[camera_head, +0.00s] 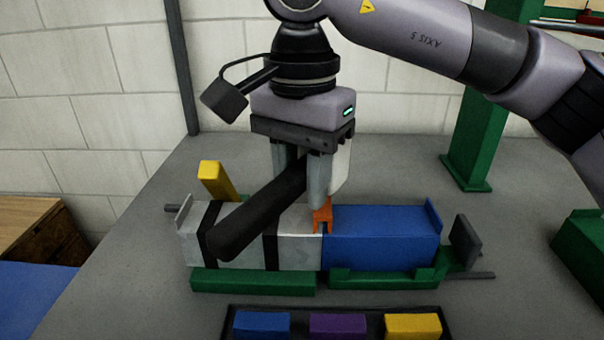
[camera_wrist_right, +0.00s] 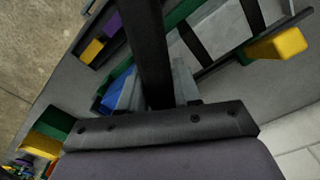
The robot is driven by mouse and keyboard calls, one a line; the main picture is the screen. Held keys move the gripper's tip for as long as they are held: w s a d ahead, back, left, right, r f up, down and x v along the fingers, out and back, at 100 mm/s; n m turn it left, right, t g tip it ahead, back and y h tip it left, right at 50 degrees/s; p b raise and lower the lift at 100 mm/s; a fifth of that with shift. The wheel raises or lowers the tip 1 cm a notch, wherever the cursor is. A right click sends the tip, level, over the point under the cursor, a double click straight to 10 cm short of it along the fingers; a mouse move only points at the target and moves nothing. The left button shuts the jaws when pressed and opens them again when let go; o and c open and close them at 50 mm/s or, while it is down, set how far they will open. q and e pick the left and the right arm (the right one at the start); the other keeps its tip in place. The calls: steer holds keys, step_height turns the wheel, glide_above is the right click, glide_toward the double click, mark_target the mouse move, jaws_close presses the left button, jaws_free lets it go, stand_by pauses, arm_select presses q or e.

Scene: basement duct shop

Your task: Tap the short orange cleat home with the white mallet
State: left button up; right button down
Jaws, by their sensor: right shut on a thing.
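My right gripper (camera_head: 299,185) points down over the duct and is shut on the black handle (camera_head: 258,210) of the white mallet. The handle slants toward the lower left; it also crosses the wrist view (camera_wrist_right: 150,45). A white part (camera_head: 342,165), apparently the mallet's head, shows just right of the fingers, partly hidden by them. The short orange cleat (camera_head: 323,216) stands on the seam between the silver duct piece (camera_head: 297,253) and the blue duct piece (camera_head: 380,238), right below the fingers and the white part. I cannot tell whether the head touches it. My left gripper is not in view.
Green rails (camera_head: 252,282) and a grey end plate (camera_head: 465,240) frame the duct on the grey table (camera_head: 110,290). A yellow block (camera_head: 215,180) stands behind it. A black tray (camera_head: 290,312) with blue, purple and yellow blocks lies in front. A green post (camera_head: 480,110) stands at the back right.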

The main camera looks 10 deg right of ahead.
steer(key=shift+r, duration=0.1)
stand_by(0.3)
steer(key=shift+f, duration=0.5)
steer(key=shift+r, duration=0.25)
stand_by(0.4)
